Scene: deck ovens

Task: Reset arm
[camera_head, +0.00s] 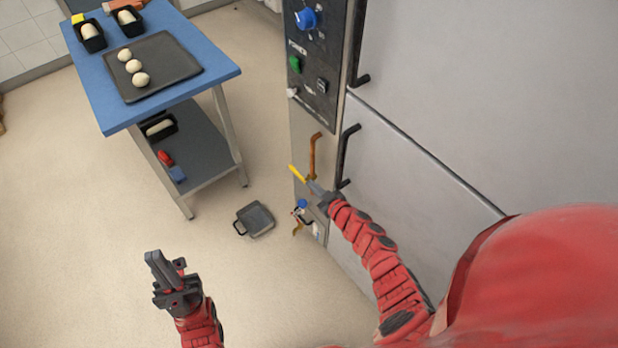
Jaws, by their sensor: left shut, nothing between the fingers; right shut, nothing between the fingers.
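My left gripper (159,266) is at the lower left, above the bare floor. Its fingers are shut with nothing between them. My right arm reaches up from the lower right. Its gripper (317,190) is shut and empty, in front of the lower part of the oven front. A thin yellow piece (298,173) shows just beyond its fingertips; I cannot tell whether they touch. The deck oven (430,180) has a dark door handle (347,155) to the right of this gripper.
A blue-topped table (95,85) holds a dark tray (180,70) with dough balls and black loaf tins (90,36). A grey pan (255,219) lies on the floor. A control panel (312,75) is on the oven. The floor around my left gripper is clear.

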